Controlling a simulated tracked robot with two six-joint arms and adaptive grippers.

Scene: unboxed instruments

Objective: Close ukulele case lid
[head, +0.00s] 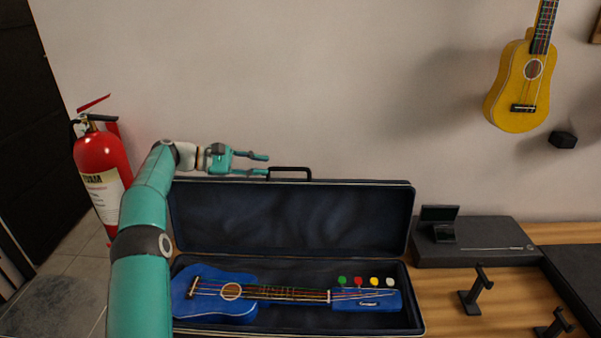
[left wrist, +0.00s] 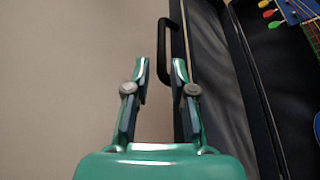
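The dark ukulele case (head: 415,318) stands open on the wooden table, its lid (head: 290,217) upright at the back. A black handle (head: 290,170) sticks up from the lid's top edge. A blue ukulele (head: 215,293) lies in the case. My left gripper (head: 268,164) is open, with its fingers pointing right beside the handle at the lid's top edge. In the left wrist view the handle (left wrist: 168,45) and lid (left wrist: 215,80) are ahead, and nothing is between the fingers (left wrist: 158,75). Whether a finger touches the lid is unclear. My right gripper is not in view.
A red fire extinguisher (head: 100,165) stands at the left. A yellow ukulele (head: 523,80) hangs on the wall. A flat dark case (head: 475,243) and small black stands (head: 475,292) are right of the ukulele case. The wall is close behind the lid.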

